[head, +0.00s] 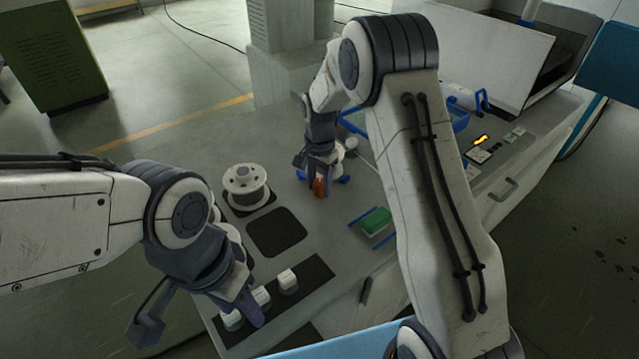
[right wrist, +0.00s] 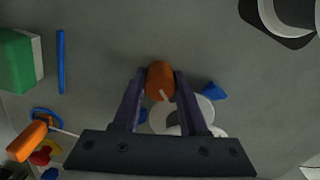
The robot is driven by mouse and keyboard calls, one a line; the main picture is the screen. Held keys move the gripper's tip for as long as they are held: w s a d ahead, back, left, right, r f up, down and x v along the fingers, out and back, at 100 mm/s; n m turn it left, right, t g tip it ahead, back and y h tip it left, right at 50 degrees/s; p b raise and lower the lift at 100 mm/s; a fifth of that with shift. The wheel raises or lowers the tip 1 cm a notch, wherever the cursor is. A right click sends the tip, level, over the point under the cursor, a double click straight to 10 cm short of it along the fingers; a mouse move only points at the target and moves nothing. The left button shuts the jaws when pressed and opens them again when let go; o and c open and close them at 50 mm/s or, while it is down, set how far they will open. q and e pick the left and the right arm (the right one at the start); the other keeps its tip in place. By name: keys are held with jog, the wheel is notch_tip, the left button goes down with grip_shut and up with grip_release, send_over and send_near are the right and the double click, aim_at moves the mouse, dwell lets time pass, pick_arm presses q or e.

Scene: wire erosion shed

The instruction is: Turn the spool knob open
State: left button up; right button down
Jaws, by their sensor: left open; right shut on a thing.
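The orange spool knob (right wrist: 160,78) has a white mark and sits between the fingers of my right gripper (right wrist: 160,92) in the right wrist view. My right gripper is shut on it. In the head view the gripper (head: 319,180) is low over the bench, with the orange knob (head: 319,187) at its fingertips. White round parts (right wrist: 168,115) lie below the knob in the right wrist view, partly hidden by the gripper. My left gripper (head: 196,318) is open, at the near left above the bench edge, beside white blocks.
A white wire spool (head: 245,182) stands on the bench left of the right gripper. White blocks (head: 287,280) sit on a dark strip. A green block (head: 376,221) lies between blue rails. A second orange handle (right wrist: 28,141) shows lower left in the right wrist view.

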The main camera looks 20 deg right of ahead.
aim_at(320, 182)
jog(key=n, duration=0.4)
jog(key=shift+r+p, duration=0.1)
jog(key=shift+p, duration=0.25)
jog(key=n, duration=0.4)
jog(key=n+p, duration=0.1)
jog(key=n, duration=0.3)
jog(key=shift+w+n, duration=0.1)
jog(key=shift+n, duration=2)
jog(key=shift+c, duration=2.2)
grip_release()
notch_tip(320, 182, up, 10)
jog(key=shift+r+b, duration=0.2)
jog(key=shift+b, duration=0.55)
